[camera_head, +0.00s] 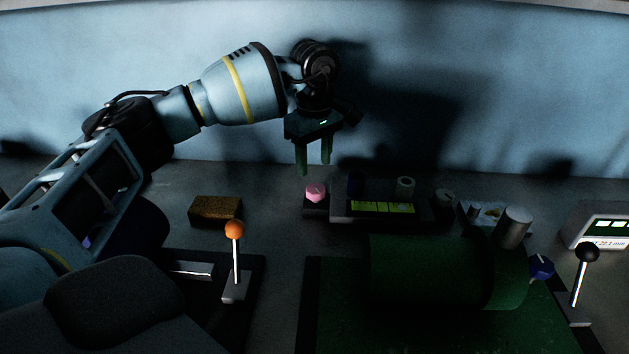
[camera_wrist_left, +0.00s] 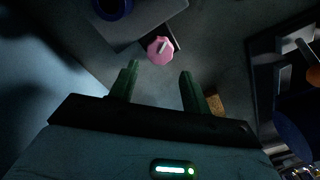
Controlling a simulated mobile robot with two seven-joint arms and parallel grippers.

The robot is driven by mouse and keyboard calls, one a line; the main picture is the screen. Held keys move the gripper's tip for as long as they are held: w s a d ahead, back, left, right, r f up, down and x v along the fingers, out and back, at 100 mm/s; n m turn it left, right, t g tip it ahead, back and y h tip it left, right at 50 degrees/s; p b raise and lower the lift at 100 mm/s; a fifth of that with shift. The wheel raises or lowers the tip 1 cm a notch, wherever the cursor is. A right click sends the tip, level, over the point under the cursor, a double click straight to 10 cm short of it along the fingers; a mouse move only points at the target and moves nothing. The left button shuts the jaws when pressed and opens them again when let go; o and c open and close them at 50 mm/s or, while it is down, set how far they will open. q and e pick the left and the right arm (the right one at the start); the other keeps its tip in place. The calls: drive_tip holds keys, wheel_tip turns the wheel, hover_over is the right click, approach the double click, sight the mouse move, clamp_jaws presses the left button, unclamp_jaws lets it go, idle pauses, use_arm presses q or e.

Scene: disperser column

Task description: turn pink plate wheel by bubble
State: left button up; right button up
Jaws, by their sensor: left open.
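The pink wheel (camera_head: 315,192) sits on a small dark base at the left end of a dark panel. In the left wrist view the pink wheel (camera_wrist_left: 160,49) shows a pale bar mark on its top, and it lies ahead of the fingertips. The bubble level with a yellow-green window (camera_head: 382,207) is on the panel to the right of the wheel. My left gripper (camera_head: 314,168) is open and empty, pointing down above the wheel. In the left wrist view its fingers (camera_wrist_left: 159,72) are apart, with the wheel beyond them and not between them. My right gripper is not seen.
A brown block (camera_head: 215,209) lies left of the wheel. An orange-knobbed lever (camera_head: 235,231) stands in front of it. A large green cylinder (camera_head: 430,270) lies at front right, with a blue knob (camera_head: 541,266) and a black-knobbed lever (camera_head: 586,254). A display box (camera_head: 598,226) is far right.

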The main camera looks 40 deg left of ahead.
sight(314, 187)
use_arm(q)
wheel_tip(314, 187, down, 6)
drive_tip(key=shift+f, duration=0.25)
drive_tip(key=shift+c, duration=0.3)
drive_tip(key=c, duration=0.6)
drive_tip(key=shift+c, duration=0.2)
